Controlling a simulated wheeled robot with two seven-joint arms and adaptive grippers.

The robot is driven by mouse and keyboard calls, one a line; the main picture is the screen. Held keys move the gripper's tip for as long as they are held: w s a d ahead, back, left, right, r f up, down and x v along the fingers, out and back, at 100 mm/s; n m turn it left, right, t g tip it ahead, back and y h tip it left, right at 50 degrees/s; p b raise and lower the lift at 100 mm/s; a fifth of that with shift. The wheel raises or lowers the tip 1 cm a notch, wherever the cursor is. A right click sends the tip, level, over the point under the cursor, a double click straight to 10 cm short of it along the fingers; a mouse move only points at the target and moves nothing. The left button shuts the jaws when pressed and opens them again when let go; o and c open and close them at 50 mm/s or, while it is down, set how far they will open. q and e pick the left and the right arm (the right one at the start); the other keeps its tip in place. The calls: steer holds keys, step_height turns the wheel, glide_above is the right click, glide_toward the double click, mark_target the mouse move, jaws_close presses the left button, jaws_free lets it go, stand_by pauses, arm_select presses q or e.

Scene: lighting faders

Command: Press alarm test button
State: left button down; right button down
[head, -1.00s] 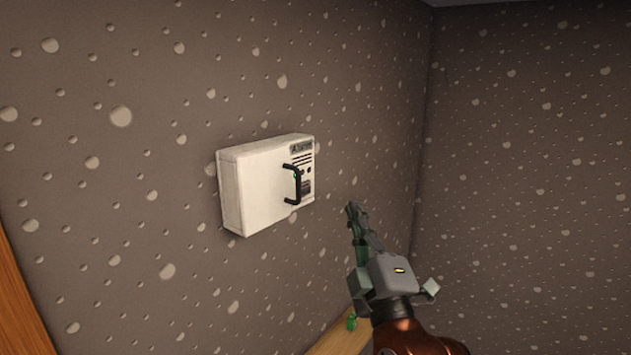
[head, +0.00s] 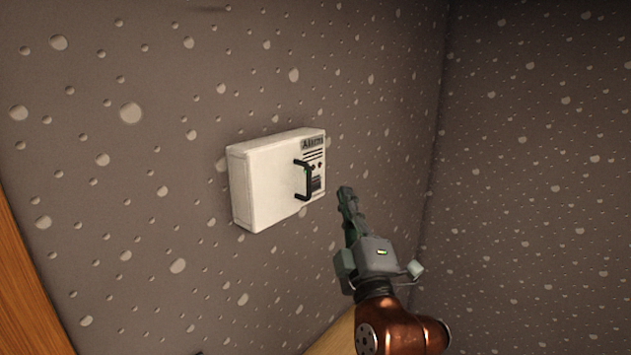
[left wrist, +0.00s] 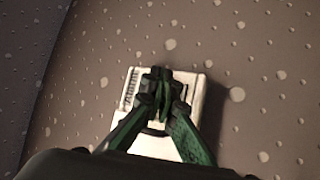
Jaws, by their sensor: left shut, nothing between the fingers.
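A white alarm box (head: 265,187) is fixed to the speckled wall in the head view. It has a black handle (head: 304,181) and a panel with dark lettering and slots at its right side. The alarm test button cannot be told apart at this size. My left gripper (head: 345,193) is shut and empty, just right of the box and apart from it in the picture. In the left wrist view the shut fingers (left wrist: 159,78) point at the box (left wrist: 150,147) and cover its middle, hiding part of its front. My right gripper is not in view.
The wall (head: 120,200) around the box is bare, with a room corner to the right. A wooden edge (head: 25,300) stands at the lower left, and a wooden surface (head: 328,338) shows at the bottom below my arm.

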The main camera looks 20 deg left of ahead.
mark_target(315, 185)
arm_select(q)
steer(key=a, duration=0.2)
steer(key=w+a, duration=0.1)
steer(key=a, duration=0.1)
steer(key=shift+w, duration=0.2)
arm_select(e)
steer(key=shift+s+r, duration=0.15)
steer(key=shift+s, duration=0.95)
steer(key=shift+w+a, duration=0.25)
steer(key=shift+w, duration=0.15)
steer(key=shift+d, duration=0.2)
arm_select(q)
steer(key=shift+a, duration=0.1)
steer(key=shift+w+a, duration=0.15)
steer(key=shift+a, duration=0.15)
